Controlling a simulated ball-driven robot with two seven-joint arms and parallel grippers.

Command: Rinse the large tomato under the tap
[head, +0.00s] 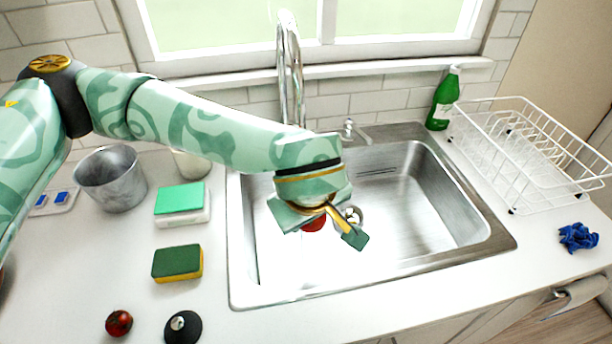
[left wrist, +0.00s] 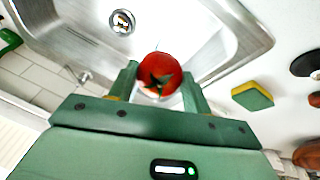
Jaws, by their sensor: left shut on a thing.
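The large tomato (left wrist: 160,74) is red with a green stem end and sits between the fingers of my left gripper (left wrist: 157,88), which is shut on it. In the head view, only a red part of the tomato (head: 314,223) shows below my left gripper (head: 322,228); the wrist and fingers hide the rest. Both are over the left part of the steel sink (head: 440,185). The chrome tap (head: 291,70) rises behind the sink, and my forearm covers its lower part. I see no water running. My right gripper is not in view.
A smaller tomato (head: 119,323), a black plug (head: 183,329), a green-yellow sponge (head: 177,262), a green-and-white block (head: 182,204) and a grey pot (head: 111,178) stand left of the sink. A green bottle (head: 442,102), wire rack (head: 530,150) and blue cloth (head: 577,237) are right.

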